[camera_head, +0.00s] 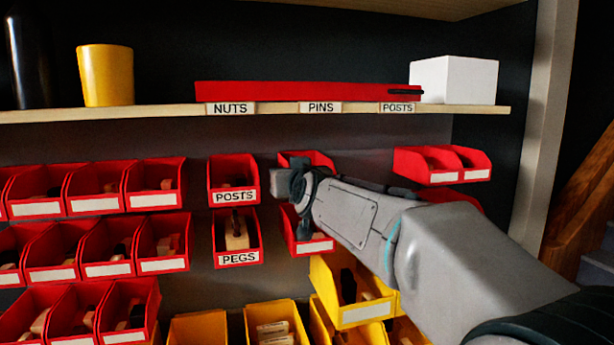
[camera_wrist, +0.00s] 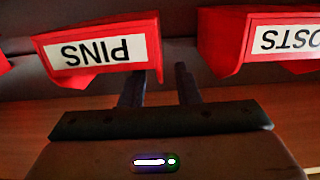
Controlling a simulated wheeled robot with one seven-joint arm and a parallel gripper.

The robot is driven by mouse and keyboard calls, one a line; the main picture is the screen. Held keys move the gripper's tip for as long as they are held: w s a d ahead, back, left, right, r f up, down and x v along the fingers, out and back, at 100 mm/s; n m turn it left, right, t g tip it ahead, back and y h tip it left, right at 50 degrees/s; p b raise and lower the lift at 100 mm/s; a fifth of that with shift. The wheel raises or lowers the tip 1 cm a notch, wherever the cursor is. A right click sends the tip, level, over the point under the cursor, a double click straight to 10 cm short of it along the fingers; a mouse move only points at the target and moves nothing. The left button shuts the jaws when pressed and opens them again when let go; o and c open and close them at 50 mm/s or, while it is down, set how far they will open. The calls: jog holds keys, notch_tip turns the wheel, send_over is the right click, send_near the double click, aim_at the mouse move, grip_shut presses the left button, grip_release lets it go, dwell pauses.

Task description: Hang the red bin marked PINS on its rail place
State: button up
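The red PINS bin (camera_wrist: 92,52) shows upside down at the left of the wrist view, its white label facing the camera. In the head view a red bin (camera_head: 308,157), mostly hidden by my arm, right of the POSTS bin, seems to be the same one. My gripper (camera_wrist: 160,82) is open at its side wall, one finger on each side, with gaps showing between fingers and wall. In the head view my gripper (camera_head: 290,183) covers this bin's front. A PINS tag (camera_head: 321,107) is on the shelf edge above, between NUTS and POSTS tags.
The red POSTS bin (camera_head: 233,172) hangs close to the left; it also shows in the wrist view (camera_wrist: 230,45). The PEGS bin (camera_head: 238,243) is below it. More red bins (camera_head: 442,164) are at the right. A yellow cup (camera_head: 105,75) and white box (camera_head: 454,80) stand on the shelf.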

jog(key=f+b+v, duration=0.1)
jog(key=b+v, duration=0.1)
jog(key=v, duration=0.7)
jog(key=s+d+f+g+h, duration=0.1)
jog(key=s+d+f+g, duration=0.25)
jog(key=f, duration=0.55)
jog(key=s+d+f+g+h, duration=0.1)
jog(key=s+d+f+g, duration=0.15)
jog(key=s+f, duration=0.4)
jog(key=s+d+f+m+g, duration=0.1)
jog(key=s+f+g, duration=0.3)
jog(key=s+f, duration=0.4)
jog(key=s+d+f+m+g+h, duration=0.1)
jog(key=s+d+f+g, duration=0.3)
jog(key=s+f, duration=0.4)
notch_tip(320, 180, down, 2)
jog(key=shift+f, duration=0.1)
